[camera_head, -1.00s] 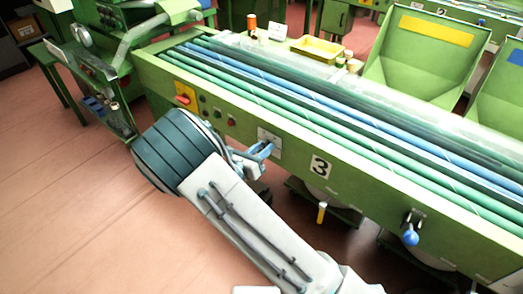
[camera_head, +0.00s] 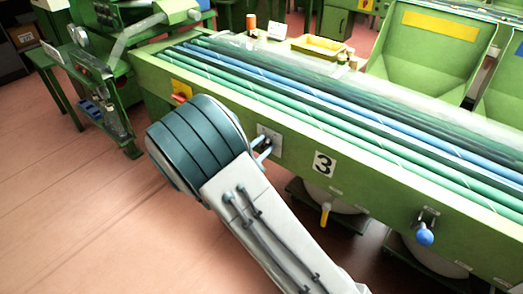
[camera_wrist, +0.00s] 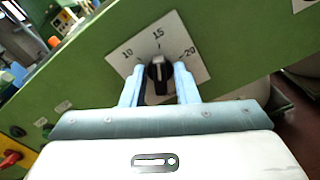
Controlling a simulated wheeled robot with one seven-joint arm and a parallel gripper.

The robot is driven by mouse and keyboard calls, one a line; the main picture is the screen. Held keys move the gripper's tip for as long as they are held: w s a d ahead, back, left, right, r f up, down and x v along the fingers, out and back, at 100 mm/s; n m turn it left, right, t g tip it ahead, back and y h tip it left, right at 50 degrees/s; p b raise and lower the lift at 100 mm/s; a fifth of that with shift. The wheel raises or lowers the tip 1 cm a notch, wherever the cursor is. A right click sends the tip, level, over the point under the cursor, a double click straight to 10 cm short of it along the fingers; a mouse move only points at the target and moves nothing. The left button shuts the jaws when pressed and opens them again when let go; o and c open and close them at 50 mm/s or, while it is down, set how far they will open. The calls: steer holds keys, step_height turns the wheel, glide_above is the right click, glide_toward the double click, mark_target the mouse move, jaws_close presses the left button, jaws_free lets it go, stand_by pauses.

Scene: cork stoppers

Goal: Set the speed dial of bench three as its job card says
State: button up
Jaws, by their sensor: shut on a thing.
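The speed dial (camera_wrist: 157,73) is a black knob with a pale pointer, on a white plate (camera_wrist: 199,66) marked 10, 15 and 20. In the wrist view the pointer is up, at about 15. My gripper (camera_wrist: 158,78) has its two blue fingers either side of the knob and is shut on it.
A blue-knobbed lever (camera_head: 425,236) and a yellow handle (camera_head: 325,214) are right of the dial. A red switch (camera_head: 180,98) is at the left end. Green and blue rods (camera_head: 330,105) lie along the top. The floor (camera_head: 60,200) at left is clear.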

steer(key=shift+m, duration=0.3)
steer(key=o, duration=0.7)
steer(key=shift+s+a, duration=0.1)
steer(key=v, duration=1.3)
steer(key=shift+s+a, duration=0.2)
steer(key=shift+s, duration=0.05)
